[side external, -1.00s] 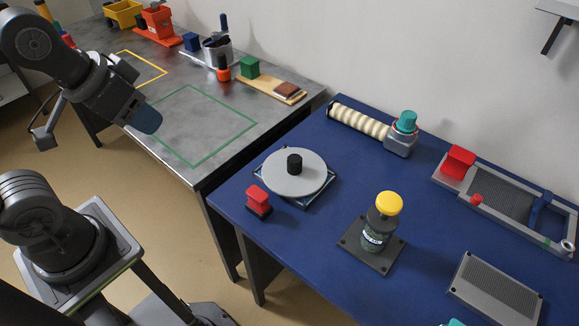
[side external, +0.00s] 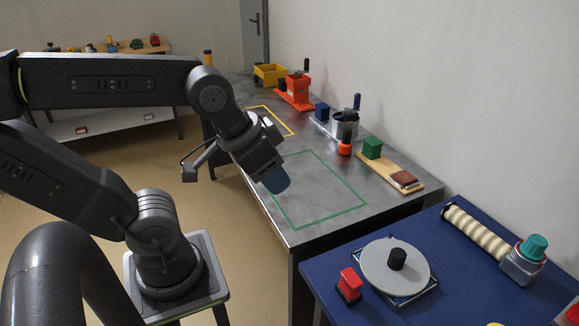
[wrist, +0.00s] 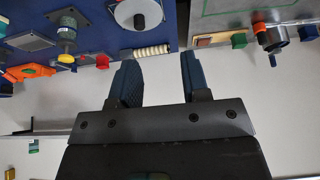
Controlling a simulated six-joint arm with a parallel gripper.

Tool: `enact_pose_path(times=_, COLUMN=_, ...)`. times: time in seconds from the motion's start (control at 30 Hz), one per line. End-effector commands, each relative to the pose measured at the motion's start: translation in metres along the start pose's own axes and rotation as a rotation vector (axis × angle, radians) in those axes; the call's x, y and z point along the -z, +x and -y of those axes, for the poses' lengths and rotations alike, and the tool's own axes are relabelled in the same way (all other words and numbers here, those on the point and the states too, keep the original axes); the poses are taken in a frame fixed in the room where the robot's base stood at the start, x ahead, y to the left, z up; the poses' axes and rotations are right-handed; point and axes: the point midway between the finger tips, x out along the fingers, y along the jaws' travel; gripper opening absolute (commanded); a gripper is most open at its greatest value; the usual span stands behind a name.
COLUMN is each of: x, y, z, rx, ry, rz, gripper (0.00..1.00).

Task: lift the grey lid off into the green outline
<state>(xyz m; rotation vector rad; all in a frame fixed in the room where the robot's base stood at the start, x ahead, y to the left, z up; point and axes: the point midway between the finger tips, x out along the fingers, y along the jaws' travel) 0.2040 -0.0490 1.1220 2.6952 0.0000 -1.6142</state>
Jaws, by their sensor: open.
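The round grey lid (side external: 378,268) with a black knob lies on a square base on the blue table in the side view. The lid also shows upside down at the top of the wrist view (wrist: 150,14). The green outline (side external: 345,190) is drawn on the grey metal table and is empty. My gripper (side external: 276,180) hangs over the left edge of that outline, well apart from the lid. In the wrist view its two blue fingers (wrist: 160,80) are spread with nothing between them.
A red-handled block (side external: 349,284) stands left of the lid on the blue table (side external: 450,295). A wooden board (side external: 395,175) with a green block, a metal pot (side external: 344,125) and a yellow outline (side external: 278,118) are on the metal table.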

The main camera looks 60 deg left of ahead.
Motion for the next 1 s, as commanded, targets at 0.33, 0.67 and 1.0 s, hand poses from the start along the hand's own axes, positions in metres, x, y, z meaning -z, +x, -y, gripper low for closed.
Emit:
enact_pose_path(times=0.33, x=0.0, y=0.0, z=0.0, rx=0.0, ry=0.0, rz=0.0, gripper=0.67)
enact_pose_path(times=0.67, x=0.006, y=0.0, z=-0.001, rx=-0.002, ry=-0.029, rz=0.01, gripper=0.69)
enact_pose_path(times=1.0, x=0.088, y=0.031, z=-0.02, rx=0.022, ry=-0.505, rz=0.171, gripper=0.69)
